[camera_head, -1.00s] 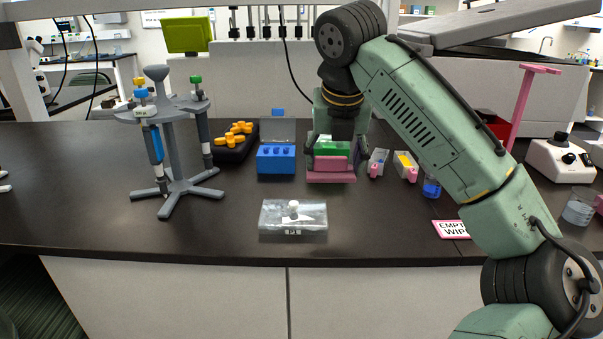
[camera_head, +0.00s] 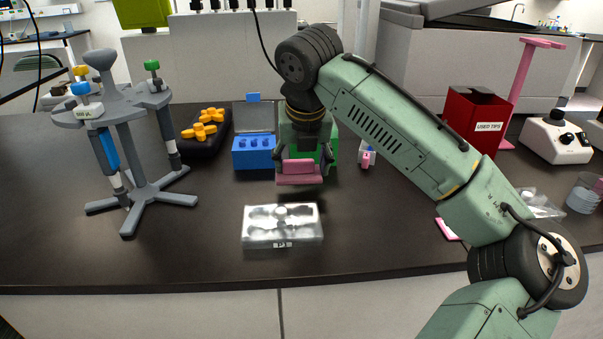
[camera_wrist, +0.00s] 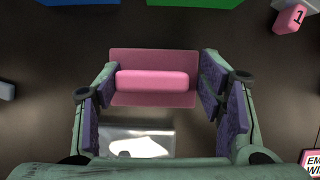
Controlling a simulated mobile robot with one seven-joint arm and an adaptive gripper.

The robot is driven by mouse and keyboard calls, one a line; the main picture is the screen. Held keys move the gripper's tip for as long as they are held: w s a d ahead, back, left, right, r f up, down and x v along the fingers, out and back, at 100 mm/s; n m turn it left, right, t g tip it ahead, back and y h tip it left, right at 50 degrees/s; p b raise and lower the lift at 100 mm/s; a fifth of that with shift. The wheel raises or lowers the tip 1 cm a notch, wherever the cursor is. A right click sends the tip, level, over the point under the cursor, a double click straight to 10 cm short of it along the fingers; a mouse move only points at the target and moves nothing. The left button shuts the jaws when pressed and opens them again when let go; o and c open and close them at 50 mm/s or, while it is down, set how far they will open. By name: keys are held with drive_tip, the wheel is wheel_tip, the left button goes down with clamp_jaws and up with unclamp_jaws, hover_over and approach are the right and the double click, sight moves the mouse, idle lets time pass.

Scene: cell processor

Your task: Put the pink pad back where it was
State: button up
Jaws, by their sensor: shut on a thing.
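The pink pad (camera_head: 299,179) is a flat pink plate with a thicker raised bar. My gripper (camera_head: 304,166) is shut on it, and it hangs below the fingers in front of the green box (camera_head: 332,148). It also shows in the wrist view (camera_wrist: 153,80), with my gripper's fingers (camera_wrist: 158,88) at both ends of its bar. It appears to be above the bench, but its exact height is hard to tell. A clear glossy case (camera_head: 283,226) sits on the bench in front of the pad, apart from it in the head view.
A blue rack (camera_head: 253,154) with an open lid stands left of the green box. A pipette stand (camera_head: 135,165) is at left, beside a black holder (camera_head: 207,147) with orange pieces. A red used-tips bin (camera_head: 475,122) is at right. The bench front left is clear.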

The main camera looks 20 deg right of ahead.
sight(302, 169)
drive_tip(key=shift+f, duration=1.55)
drive_tip(key=shift+f, duration=0.1)
drive_tip(key=o, duration=1.7)
drive_tip(key=shift+s+r, duration=0.1)
drive_tip(key=shift+r, duration=0.45)
drive_tip(key=v, duration=1.1)
drive_tip(key=shift+s+b, duration=0.1)
drive_tip(key=shift+b, duration=0.25)
